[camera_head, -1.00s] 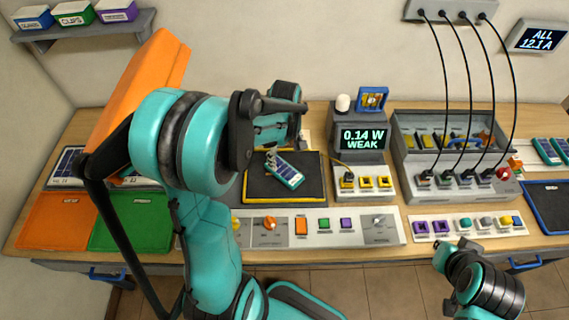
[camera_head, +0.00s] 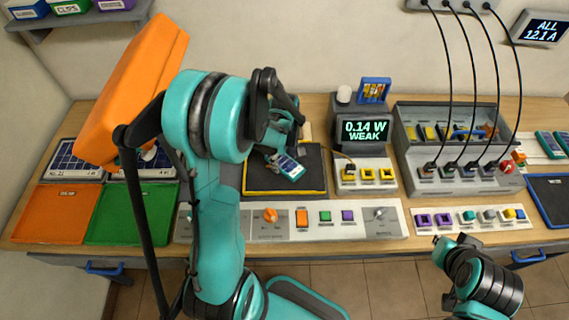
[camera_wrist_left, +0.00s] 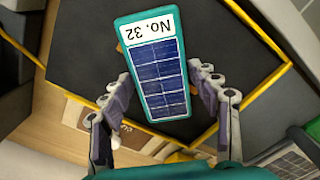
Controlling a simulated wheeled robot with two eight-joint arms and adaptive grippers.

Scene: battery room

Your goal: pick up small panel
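The small panel (camera_head: 290,168), teal-framed with blue cells and a white end, lies on a black mat with a yellow border (camera_head: 257,190) in the head view. In the left wrist view the panel (camera_wrist_left: 160,75) shows its label "No. 32" upside down. My left gripper (camera_wrist_left: 158,82) is open, one finger on each side of the panel; a narrow gap seems to remain at each side. In the head view my left gripper (camera_head: 279,150) is above the panel, its fingers partly hidden by my arm. My right gripper (camera_head: 440,241) is low at right, away from the panel; its finger state is unclear.
A control strip (camera_head: 350,236) with knobs and buttons runs along the bench front. A "0.14 W WEAK" meter (camera_head: 365,130) stands right of the mat, near a cabled grey station (camera_head: 440,180). Orange (camera_head: 60,213) and green (camera_head: 130,213) mats lie at left.

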